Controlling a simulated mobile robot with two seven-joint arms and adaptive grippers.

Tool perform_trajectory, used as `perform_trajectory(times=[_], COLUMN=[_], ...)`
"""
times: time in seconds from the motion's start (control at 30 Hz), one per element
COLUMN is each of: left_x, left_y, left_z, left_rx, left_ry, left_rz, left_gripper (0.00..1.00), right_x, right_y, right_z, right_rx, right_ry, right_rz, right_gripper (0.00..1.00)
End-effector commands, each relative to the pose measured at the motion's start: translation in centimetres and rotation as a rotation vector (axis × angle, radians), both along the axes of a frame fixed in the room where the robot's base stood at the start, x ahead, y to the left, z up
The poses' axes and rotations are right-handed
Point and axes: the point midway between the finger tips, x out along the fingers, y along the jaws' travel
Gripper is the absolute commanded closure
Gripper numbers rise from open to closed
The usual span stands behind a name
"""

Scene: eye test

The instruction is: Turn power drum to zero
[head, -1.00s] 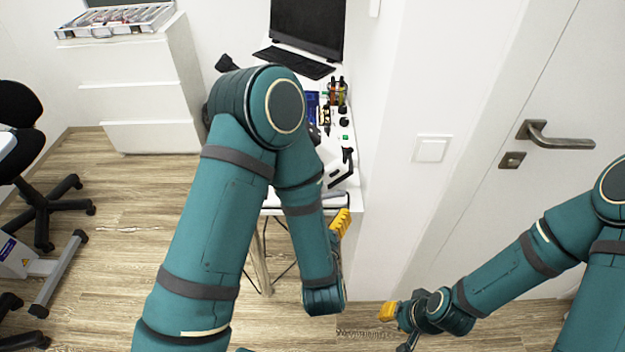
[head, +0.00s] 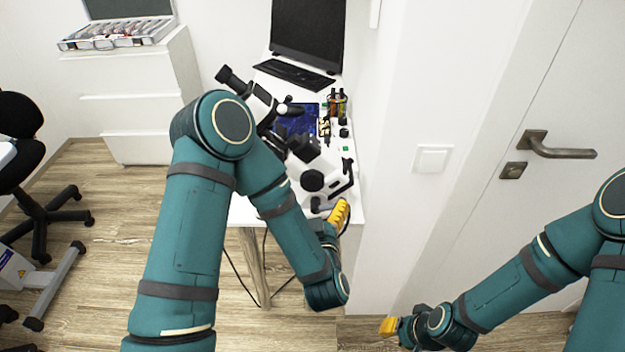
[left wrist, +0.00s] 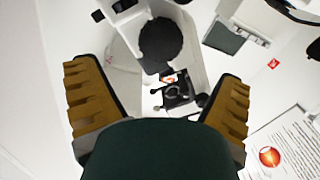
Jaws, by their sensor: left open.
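A white and black lens-measuring instrument (head: 338,172) stands at the front of the white desk, its tilted eyepiece tube reaching back left. A round black wheel on its side, which looks like the power drum (head: 312,180), shows in the head view. What looks like the same drum (left wrist: 160,40) is a dark disc ahead of my fingers in the left wrist view; no scale is readable. My left gripper (head: 338,215) is open and empty, just in front of the instrument, apart from the drum. My right gripper (head: 389,327) is low at the right, its fingers mostly hidden.
Small bottles (head: 337,102), a blue pad (head: 298,122), a keyboard (head: 293,74) and a monitor (head: 308,32) stand behind on the desk. A wall is close on the right. A printed sheet (left wrist: 290,145) shows at the lower right of the left wrist view.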

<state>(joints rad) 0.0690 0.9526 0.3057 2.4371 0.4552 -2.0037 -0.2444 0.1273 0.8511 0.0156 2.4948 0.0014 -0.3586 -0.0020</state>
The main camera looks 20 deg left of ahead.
Motion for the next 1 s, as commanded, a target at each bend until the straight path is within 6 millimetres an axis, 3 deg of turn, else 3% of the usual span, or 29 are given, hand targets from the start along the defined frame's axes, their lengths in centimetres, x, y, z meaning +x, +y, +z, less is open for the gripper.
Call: perform_trajectory(times=[0.3,0.5,0.93,0.97,1.0], left_x=[5.0,7.4,8.3,8.3,8.3], left_y=[2.1,3.0,3.3,3.3,3.3], left_z=[0.1,0.0,0.1,0.1,0.1], left_rx=[0.0,-0.001,0.001,0.001,0.001], left_ry=[-0.005,-0.004,-0.003,-0.003,-0.003], left_rz=[0.006,0.004,0.002,0.002,0.002], left_gripper=[0.06,0.06,0.06,0.12,0.26], right_x=[0.0,0.1,0.1,0.1,0.1], right_y=[0.0,0.0,0.0,0.0,0.0], right_z=[-0.3,-0.5,-0.5,-0.5,-0.5], right_rx=[0.0,0.0,0.0,0.0,0.0], right_ry=[0.0,-0.001,-0.002,-0.002,-0.002], right_rz=[0.0,0.0,-0.001,-0.001,-0.001], right_gripper=[0.7,0.7,0.7,0.7,0.7])
